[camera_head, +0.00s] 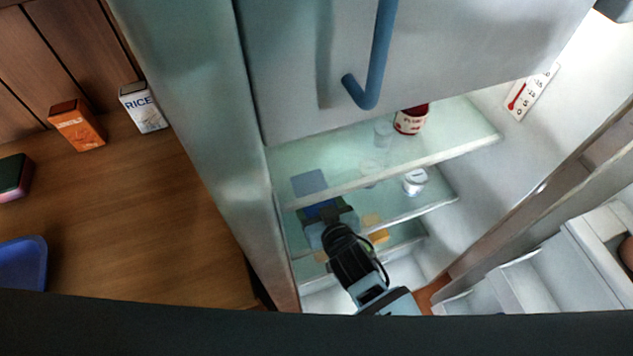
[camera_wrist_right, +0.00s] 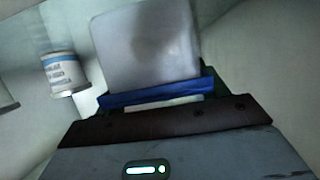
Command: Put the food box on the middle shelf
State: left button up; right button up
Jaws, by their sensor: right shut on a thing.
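The open fridge has several glass shelves, and the middle shelf (camera_head: 425,203) lies below the upper one. My right gripper (camera_head: 325,212) reaches into the fridge at the left side, around the middle shelf's height. It is shut on the food box, a pale grey box (camera_wrist_right: 145,45) with a blue strip (camera_wrist_right: 155,93) at the jaws in the right wrist view. In the head view the grey-blue box (camera_head: 309,182) shows just beyond the gripper, partly through the upper glass. Whether the box touches the shelf cannot be told. My left gripper is out of view.
A white labelled can (camera_head: 414,181) stands right of the gripper; a can shows at left in the wrist view (camera_wrist_right: 63,73). A red-and-white can (camera_head: 411,119) is on the upper shelf (camera_head: 470,140). Yellow items (camera_head: 376,232) sit lower. The freezer door (camera_head: 290,60) hangs above.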

jog(key=shift+f, duration=0.35)
jog(key=o, duration=1.1)
jog(key=shift+c, duration=0.2)
jog(key=shift+s+r, duration=0.15)
jog(key=shift+r, duration=0.3)
jog(key=p+v, duration=0.1)
jog(key=v, duration=1)
jog(key=shift+s, duration=0.25)
